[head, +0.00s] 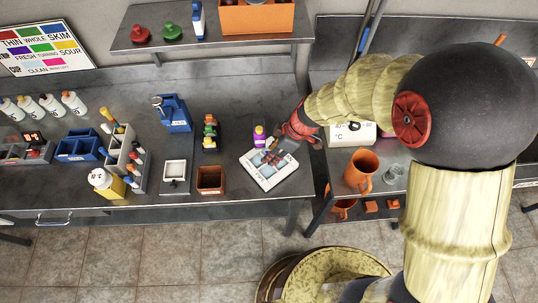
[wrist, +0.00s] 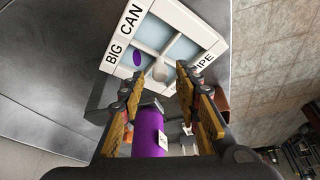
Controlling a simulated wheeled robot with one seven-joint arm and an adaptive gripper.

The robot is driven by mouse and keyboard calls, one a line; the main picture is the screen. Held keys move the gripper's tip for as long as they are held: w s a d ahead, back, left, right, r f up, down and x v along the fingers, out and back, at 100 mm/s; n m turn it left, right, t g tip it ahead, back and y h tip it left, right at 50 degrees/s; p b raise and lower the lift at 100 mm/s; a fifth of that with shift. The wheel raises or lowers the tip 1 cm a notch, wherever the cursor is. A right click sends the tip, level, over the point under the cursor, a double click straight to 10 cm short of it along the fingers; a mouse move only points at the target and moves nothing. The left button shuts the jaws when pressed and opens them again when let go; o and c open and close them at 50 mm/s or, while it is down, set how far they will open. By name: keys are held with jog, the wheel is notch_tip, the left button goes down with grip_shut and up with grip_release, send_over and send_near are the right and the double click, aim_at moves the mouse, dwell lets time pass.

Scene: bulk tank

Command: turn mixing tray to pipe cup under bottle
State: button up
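The mixing tray (head: 262,182) is a white square with pale blue compartments, lying near the front edge of the bench. In the wrist view the tray (wrist: 122,38) shows the labels BIG, CAN and PIPE; its near side is partly hidden by my fingers. A purple spot lies in one compartment, and a small grey knob (wrist: 160,71) shows near the tray's middle. The purple bottle (head: 259,135) with a yellow part stands just behind the tray; a purple cylinder (wrist: 149,132) shows between my fingers. My gripper (wrist: 158,82) is open over the tray, its fingers apart; contact cannot be told.
A brown box (head: 211,180) and a white square dish (head: 175,172) stand left of the tray. An orange jug (head: 361,172) stands on the right, past a gap between benches.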

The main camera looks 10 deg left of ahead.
jog(key=shift+x, duration=1.4)
jog(key=shift+c, duration=1)
grip_shut()
